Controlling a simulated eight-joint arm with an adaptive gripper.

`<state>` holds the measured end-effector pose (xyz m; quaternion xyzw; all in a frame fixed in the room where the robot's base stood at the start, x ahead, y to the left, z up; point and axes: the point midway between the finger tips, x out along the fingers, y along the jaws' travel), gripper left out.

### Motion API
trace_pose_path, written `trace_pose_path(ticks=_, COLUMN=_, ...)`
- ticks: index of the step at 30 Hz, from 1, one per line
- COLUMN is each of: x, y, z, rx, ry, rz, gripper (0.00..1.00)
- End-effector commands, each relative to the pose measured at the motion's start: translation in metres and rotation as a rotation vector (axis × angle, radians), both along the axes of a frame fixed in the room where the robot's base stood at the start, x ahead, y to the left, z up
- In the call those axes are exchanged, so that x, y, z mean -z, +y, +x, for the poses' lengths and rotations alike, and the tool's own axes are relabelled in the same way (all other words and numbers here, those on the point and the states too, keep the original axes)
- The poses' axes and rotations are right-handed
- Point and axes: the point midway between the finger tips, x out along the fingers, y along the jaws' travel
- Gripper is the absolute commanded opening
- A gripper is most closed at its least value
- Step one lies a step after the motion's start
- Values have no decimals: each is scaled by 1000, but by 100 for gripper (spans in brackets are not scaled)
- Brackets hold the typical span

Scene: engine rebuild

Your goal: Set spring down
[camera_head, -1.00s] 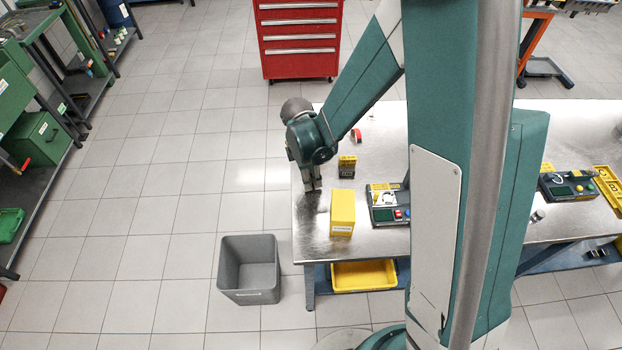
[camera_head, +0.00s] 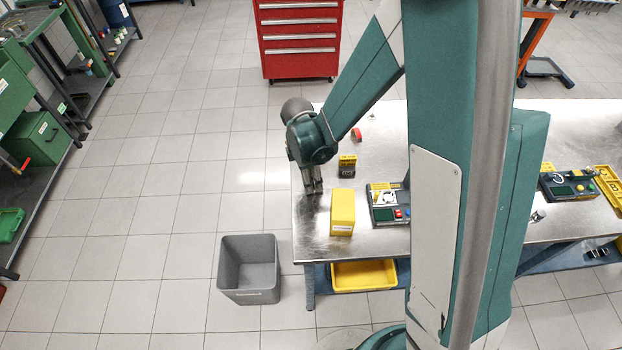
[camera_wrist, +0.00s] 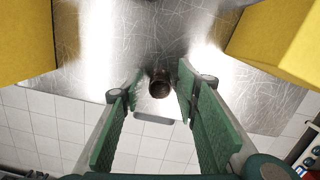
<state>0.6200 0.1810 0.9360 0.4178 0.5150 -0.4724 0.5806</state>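A small dark brown, round-topped piece, seemingly the spring (camera_wrist: 159,84), stands on the metal tabletop near its edge in the wrist view. My gripper (camera_wrist: 160,78) has its green-padded fingers spread on either side of it, with a gap on each side. In the head view my gripper (camera_head: 314,190) points down at the left end of the workbench (camera_head: 375,240), and the spring cannot be made out there.
A tall yellow box (camera_head: 342,213) and a small black-and-yellow box (camera_head: 347,167) stand close to my gripper. A device with a red button (camera_head: 388,207) is further right. A grey bin (camera_head: 248,270) stands on the floor beside the bench.

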Motion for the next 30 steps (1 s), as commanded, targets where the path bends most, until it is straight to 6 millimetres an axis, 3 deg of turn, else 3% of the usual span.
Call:
trace_pose_path(ticks=11, x=-18, y=2, z=0, rx=0, ry=0, rz=0, gripper=32)
trace_pose_path(ticks=30, x=-90, y=10, z=-2, rx=0, ry=0, rz=0, gripper=32)
